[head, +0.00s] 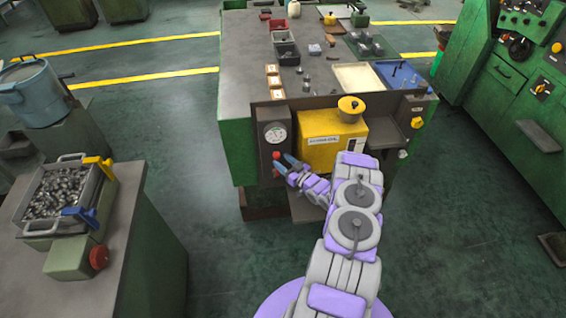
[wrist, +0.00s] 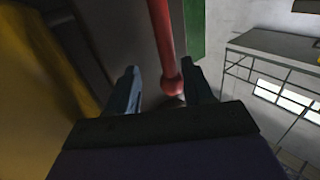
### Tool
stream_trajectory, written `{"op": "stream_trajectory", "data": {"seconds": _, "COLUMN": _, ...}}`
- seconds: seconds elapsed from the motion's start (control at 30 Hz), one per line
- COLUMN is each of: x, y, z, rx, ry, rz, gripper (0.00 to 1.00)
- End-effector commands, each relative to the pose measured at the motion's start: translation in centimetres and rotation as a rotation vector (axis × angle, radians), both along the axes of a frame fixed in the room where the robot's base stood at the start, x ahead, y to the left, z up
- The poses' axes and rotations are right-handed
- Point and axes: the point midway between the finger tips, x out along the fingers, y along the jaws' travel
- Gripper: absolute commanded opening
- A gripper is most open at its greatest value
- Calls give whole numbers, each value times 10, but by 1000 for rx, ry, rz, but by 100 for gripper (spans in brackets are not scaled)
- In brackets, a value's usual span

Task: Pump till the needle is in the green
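A round white-faced gauge (head: 276,133) sits on a dark panel at the front left corner of the green workbench. Its needle and coloured zones are too small to read. A red lever (head: 276,158) shows just below the gauge. In the wrist view the red lever (wrist: 164,45) ends in a ball knob (wrist: 172,87). My gripper (head: 287,164) is just right of the lever in the head view. In the wrist view its two fingers (wrist: 160,82) are apart, with the knob between them, closer to the right finger. There is a gap at the left finger.
A yellow lubricator box (head: 318,150) with a round yellow cap (head: 350,105) stands right of the gauge. The workbench top (head: 245,70) holds trays and small parts. A bin of metal parts (head: 62,192) stands on a cabinet at left. Green floor is clear between.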

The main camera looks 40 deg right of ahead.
Motion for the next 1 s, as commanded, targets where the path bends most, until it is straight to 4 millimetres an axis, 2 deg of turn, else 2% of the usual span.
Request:
{"op": "stream_trajectory", "data": {"seconds": 0.13, "x": 8, "y": 3, "z": 4, "rx": -7, "ry": -3, "rz": -4, "gripper": 44}}
{"op": "stream_trajectory", "data": {"seconds": 0.4, "x": 8, "y": 0, "z": 3, "rx": -4, "ry": -3, "rz": -4, "gripper": 43}}
{"op": "stream_trajectory", "data": {"seconds": 0.83, "x": 8, "y": -2, "z": 2, "rx": -2, "ry": -2, "rz": -8, "gripper": 2}}
{"op": "stream_trajectory", "data": {"seconds": 1.0, "x": 7, "y": -2, "z": 3, "rx": -3, "ry": -4, "rz": -9, "gripper": 0}}
